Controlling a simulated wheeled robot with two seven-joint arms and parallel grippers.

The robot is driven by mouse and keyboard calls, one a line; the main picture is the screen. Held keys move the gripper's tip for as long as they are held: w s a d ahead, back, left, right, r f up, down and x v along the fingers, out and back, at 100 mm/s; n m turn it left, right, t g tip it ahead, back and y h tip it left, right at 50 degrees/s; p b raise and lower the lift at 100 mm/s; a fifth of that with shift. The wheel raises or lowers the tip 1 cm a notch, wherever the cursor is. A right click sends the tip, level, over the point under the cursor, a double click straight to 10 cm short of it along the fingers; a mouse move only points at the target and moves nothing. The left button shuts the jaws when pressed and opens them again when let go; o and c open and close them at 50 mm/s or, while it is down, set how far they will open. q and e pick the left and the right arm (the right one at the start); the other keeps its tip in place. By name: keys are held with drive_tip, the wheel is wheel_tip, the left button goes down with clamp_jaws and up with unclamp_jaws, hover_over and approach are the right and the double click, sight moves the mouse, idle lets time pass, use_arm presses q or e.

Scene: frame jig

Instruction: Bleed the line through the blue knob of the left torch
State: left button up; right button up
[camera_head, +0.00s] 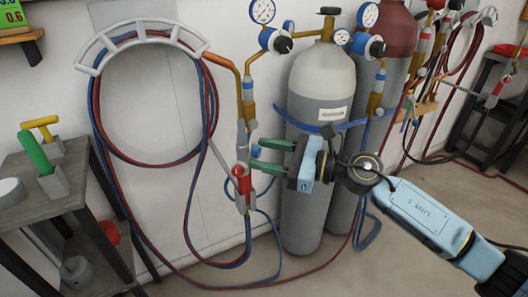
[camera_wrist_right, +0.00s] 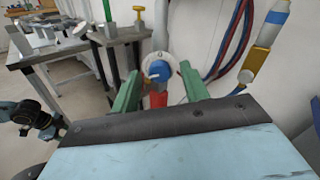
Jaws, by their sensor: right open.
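The left torch (camera_head: 242,182) hangs in front of the wall, with a red knob (camera_head: 240,171) facing the head camera. In the right wrist view, the blue knob appears between the two fingertips (camera_wrist_right: 158,76), apart from both. A red part shows just below it.
Grey cylinders (camera_head: 300,180) with gauges (camera_head: 262,12) stand behind my right gripper. Red and blue hoses (camera_head: 95,120) loop over a wall rack (camera_head: 140,30). A grey table (camera_head: 15,165) holding a green-handled tool (camera_head: 35,150) stands at the left. More hoses hang at the far right.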

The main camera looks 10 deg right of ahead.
drive_tip(key=shift+w+a, duration=0.2)
drive_tip(key=shift+a, duration=0.15)
drive_tip(key=shift+c, duration=0.4)
drive_tip(key=c, duration=0.9)
use_arm(q)
drive_tip(key=shift+w+a, duration=0.1)
use_arm(e)
drive_tip(key=shift+r+m+p, duration=0.1)
drive_tip(key=shift+m+p, duration=0.95)
drive_tip(key=shift+m, duration=0.15)
drive_tip(key=m+p, duration=0.2)
drive_tip(key=m, duration=0.1)
use_arm(q)
drive_tip(key=s+a+f, duration=0.3)
drive_tip(key=s+f, duration=0.4)
drive_tip(key=f, duration=0.1)
drive_tip(key=shift+f+g, duration=0.3)
drive_tip(key=shift+f, duration=0.1)
